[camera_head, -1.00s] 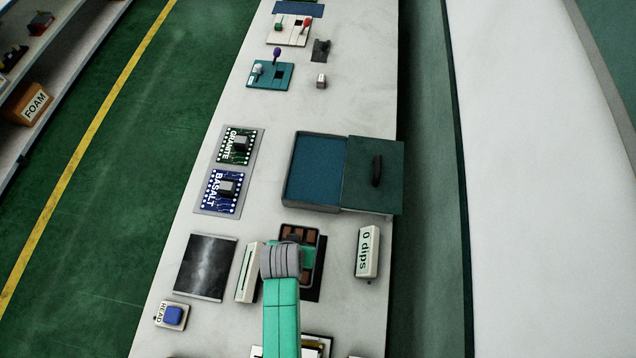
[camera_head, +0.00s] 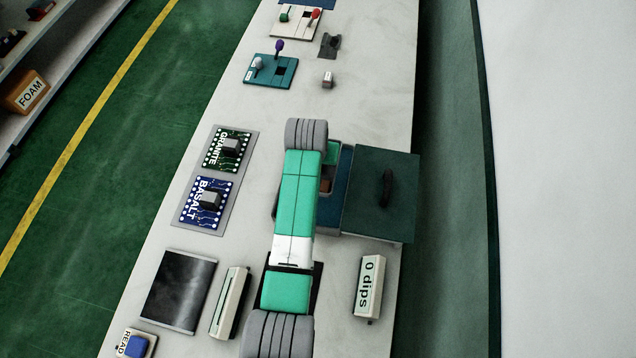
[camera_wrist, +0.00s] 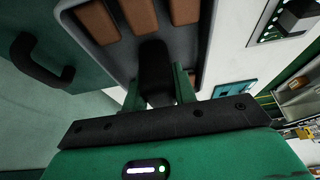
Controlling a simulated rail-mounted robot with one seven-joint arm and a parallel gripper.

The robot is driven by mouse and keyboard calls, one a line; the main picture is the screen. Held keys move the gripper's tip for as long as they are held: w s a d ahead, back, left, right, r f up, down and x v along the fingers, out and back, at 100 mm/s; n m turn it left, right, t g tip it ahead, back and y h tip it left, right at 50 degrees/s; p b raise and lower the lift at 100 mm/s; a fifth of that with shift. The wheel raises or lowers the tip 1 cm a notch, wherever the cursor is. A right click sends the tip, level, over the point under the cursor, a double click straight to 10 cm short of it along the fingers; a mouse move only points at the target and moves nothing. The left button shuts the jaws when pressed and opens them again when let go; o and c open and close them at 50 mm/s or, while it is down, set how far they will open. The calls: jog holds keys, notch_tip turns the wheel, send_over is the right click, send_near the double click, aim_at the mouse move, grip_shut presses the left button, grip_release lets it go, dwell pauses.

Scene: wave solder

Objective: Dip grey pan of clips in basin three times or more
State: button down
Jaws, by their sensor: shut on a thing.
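My gripper (camera_wrist: 160,92) is shut on the black handle of the grey pan (camera_wrist: 102,55) in the wrist view. Several brown clips (camera_wrist: 135,15) lie in the pan. In the head view my arm hides most of the pan; a brown clip (camera_head: 325,186) and part of my gripper (camera_head: 331,153) show beside it. The pan is over the open left part of the blue basin (camera_head: 346,170). I cannot tell how high it is above the basin floor. The dark green lid (camera_head: 375,205) covers the basin's right side. A counter block (camera_head: 369,286) reads "0 dips".
Two circuit boards, GRANITE (camera_head: 218,160) and BASALT (camera_head: 190,206), lie left of my arm. A dark panel (camera_head: 178,290), a slotted white block (camera_head: 230,302) and a blue button (camera_head: 134,346) are at the front left.

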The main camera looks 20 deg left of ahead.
jog(key=shift+w+a+r, duration=0.1)
jog(key=shift+w, duration=0.2)
jog(key=shift+s, duration=0.15)
jog(key=shift+r, duration=0.1)
jog(key=shift+f+b, duration=3.35)
jog(key=shift+f, duration=2.3)
notch_tip(320, 180, up, 7)
jog(key=p, duration=0.6)
jog(key=shift+f+p, duration=0.1)
jog(key=shift+p, duration=0.25)
jog(key=shift+f, duration=0.25)
